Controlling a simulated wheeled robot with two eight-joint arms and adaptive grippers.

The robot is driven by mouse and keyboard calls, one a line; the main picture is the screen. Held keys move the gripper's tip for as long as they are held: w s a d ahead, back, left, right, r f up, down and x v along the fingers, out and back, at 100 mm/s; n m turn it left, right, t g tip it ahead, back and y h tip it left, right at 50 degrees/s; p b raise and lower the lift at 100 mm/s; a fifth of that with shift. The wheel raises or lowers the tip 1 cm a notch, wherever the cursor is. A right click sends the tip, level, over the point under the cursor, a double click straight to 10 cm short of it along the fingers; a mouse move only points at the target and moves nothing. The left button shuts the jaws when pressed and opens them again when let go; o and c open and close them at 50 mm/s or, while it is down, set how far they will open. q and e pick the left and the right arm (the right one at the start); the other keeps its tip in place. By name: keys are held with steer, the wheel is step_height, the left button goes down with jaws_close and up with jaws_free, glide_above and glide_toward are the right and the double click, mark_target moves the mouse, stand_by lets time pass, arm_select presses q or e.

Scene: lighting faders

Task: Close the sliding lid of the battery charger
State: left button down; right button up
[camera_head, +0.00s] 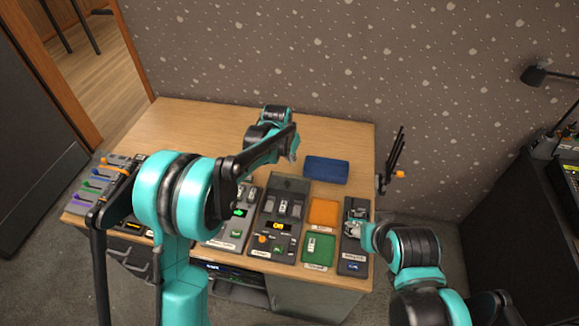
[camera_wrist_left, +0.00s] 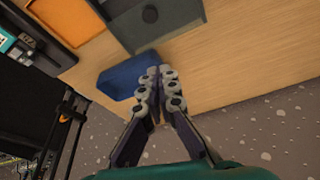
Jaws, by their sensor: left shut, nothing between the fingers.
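The battery charger appears to be the dark grey unit (camera_head: 264,222) in the middle of the desk's front row. A flat dark panel with a small round mark, seemingly its lid (camera_head: 289,184), lies at its far end. Light grey cells show uncovered in front of that panel. The panel also shows at the top of the left wrist view (camera_wrist_left: 126,20). My left gripper (camera_head: 293,157) is above the desk behind the charger, its fingers together and empty, apart from the lid. My right gripper (camera_head: 357,226) is over the dark unit at right; its fingers are too small to read.
A blue tray (camera_head: 327,170) lies behind and right of the charger. An orange tray (camera_head: 322,212) and a green tray (camera_head: 319,248) stand at its right. Fader units (camera_head: 92,186) stand at left, partly behind my left arm. The back of the desk (camera_head: 200,125) is clear.

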arm_select(q)
steer(key=b, duration=0.3)
glide_toward(291, 180)
steer(key=w+d+f, duration=0.1)
steer(key=w+f, duration=0.2)
steer(key=w+d+f, duration=0.1)
steer(key=w+f, duration=0.1)
steer(key=shift+d, duration=0.3)
steer(key=s, duration=0.1)
steer(key=s+a+b, duration=0.1)
steer(key=shift+s+a, duration=0.2)
steer(key=shift+s, duration=0.15)
steer(key=shift+s+a, duration=0.15)
steer(key=shift+s, duration=0.2)
steer(key=shift+s, duration=0.1)
steer(key=s, duration=0.3)
steer(key=s+a, duration=0.1)
steer(key=s, duration=0.2)
steer(key=s+a, duration=0.1)
steer(key=s, duration=0.2)
steer(key=shift+s, duration=0.75)
steer(key=shift+s+a+f, duration=0.1)
